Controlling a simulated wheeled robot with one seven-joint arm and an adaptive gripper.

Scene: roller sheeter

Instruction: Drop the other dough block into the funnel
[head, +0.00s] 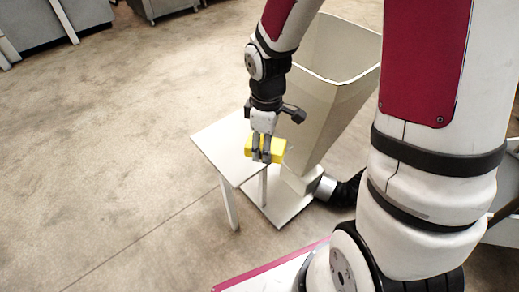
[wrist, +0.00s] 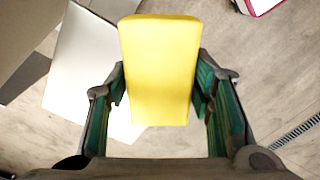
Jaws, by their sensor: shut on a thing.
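A yellow dough block (head: 277,150) is held between the fingers of my gripper (head: 262,157). In the wrist view the block (wrist: 160,70) fills the middle, with the green-padded fingers of my gripper (wrist: 160,108) on either side of it. The block appears to be above or at the edge of the small table; the exact height is hard to tell. The large pale funnel (head: 335,95) stands just behind and to the right of my gripper, its wide opening facing up. The inside of the funnel is only partly visible, and I see no other block.
A small white table (head: 217,146) stands left of the funnel; its top is bare where visible and also shows in the wrist view (wrist: 75,75). A dark hose (head: 347,188) joins the funnel's base. Grey cabinets (head: 60,20) stand far left. The floor at left is clear.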

